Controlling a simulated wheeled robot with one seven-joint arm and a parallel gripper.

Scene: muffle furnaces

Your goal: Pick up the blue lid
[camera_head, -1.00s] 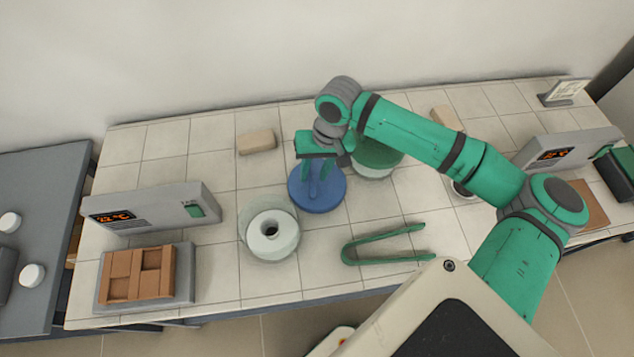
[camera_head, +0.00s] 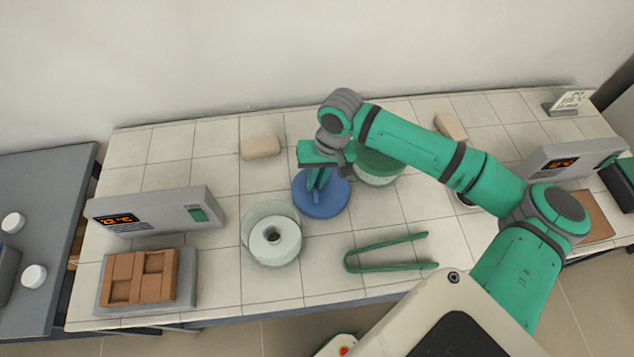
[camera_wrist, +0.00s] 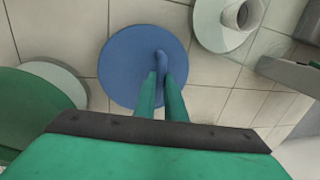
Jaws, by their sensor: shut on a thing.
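The blue lid (camera_head: 333,204) is a round disc with a raised handle, in the middle of the tiled table in the head view. In the wrist view the lid (camera_wrist: 120,67) lies below my gripper, its handle (camera_wrist: 161,62) between the fingertips. My gripper (camera_head: 318,182) points down over the lid and is shut on the handle; it also shows in the wrist view (camera_wrist: 161,82). I cannot tell whether the lid touches the table.
A glass dish with a white ring (camera_head: 266,243) stands left of the lid. A green-lidded container (camera_head: 378,178) stands close on the right. Green tongs (camera_head: 388,266) lie in front. A furnace panel (camera_head: 160,212) and brown block (camera_head: 140,276) are at left.

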